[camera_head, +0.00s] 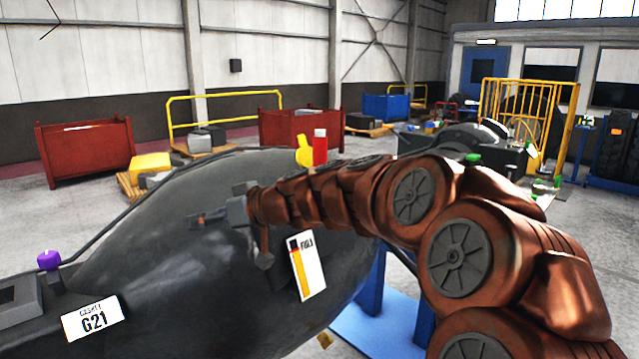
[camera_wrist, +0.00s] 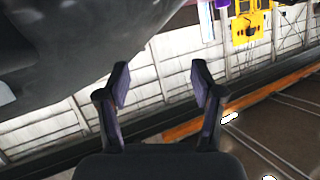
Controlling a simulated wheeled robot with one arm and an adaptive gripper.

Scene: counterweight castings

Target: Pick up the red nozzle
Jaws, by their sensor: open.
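A red upright piece with a pale band near its top, which looks like the red nozzle (camera_head: 320,147), stands at the upper edge of the large dark casting (camera_head: 150,230) in the head view. Its lower end is hidden behind my arm. My gripper (camera_head: 196,220) is in front of the casting, left of and lower than the red piece, and apart from it. In the wrist view my gripper (camera_wrist: 163,85) has its two fingers spread with nothing between them. The casting (camera_wrist: 80,50) fills the upper left there. I cannot make out the red nozzle in the wrist view.
A yellow piece (camera_head: 304,151) stands just left of the red one. A purple knob (camera_head: 48,260) and a G21 label (camera_head: 91,318) are at lower left. A hanging tag (camera_head: 306,266) is on the casting. Red bins (camera_head: 85,152) and yellow rails (camera_head: 225,96) stand farther back.

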